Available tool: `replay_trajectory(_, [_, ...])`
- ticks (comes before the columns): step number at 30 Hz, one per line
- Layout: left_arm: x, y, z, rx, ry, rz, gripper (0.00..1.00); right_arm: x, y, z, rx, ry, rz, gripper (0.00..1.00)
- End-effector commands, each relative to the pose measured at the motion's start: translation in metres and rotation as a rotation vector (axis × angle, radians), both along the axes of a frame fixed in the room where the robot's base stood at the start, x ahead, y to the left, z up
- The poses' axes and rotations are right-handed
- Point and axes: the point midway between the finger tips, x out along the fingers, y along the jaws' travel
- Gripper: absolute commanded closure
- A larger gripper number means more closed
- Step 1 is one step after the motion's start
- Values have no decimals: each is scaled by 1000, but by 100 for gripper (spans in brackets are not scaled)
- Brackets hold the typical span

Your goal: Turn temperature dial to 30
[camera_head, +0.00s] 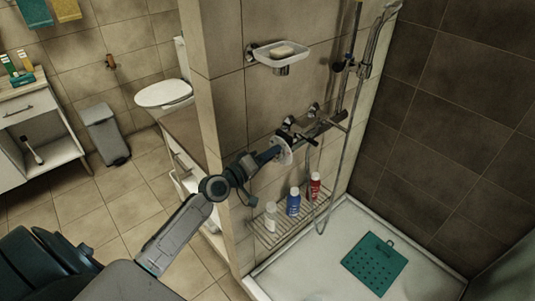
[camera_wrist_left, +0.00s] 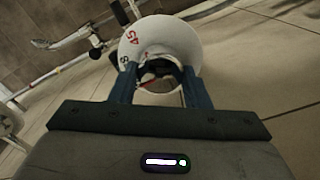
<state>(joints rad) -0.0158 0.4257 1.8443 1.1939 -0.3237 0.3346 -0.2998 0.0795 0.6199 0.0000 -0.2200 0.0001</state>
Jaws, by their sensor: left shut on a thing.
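The temperature dial (camera_wrist_left: 178,35) is a white round disc in the left wrist view, with a red "45" near its upper left edge and part of a dark number below it. In the head view the dial (camera_head: 285,151) sits at the left end of the shower mixer bar (camera_head: 326,126). My left gripper (camera_wrist_left: 160,84) is shut on the dial's hub, its two blue fingers on either side of it. In the head view the left gripper (camera_head: 268,156) reaches the dial from the left. The 30 mark cannot be made out. My right gripper is in neither view.
A shower hose (camera_head: 343,170) hangs by the mixer. A wire shelf (camera_head: 268,238) with several bottles is below, and a soap dish (camera_head: 279,55) is above. The tiled partition edge (camera_head: 222,150) stands close beside my left arm. A green mat (camera_head: 374,262) lies in the shower tray.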

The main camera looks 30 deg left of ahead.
Motion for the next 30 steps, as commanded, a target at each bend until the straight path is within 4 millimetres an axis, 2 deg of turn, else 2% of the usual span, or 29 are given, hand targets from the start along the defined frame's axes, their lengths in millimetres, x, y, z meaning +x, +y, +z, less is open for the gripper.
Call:
replay_trajectory(12, [-1,-1,-1,-238,86,-3,80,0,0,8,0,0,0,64])
replay_trajectory(30, [-1,-1,-1,-296,104,-4,80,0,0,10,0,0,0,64])
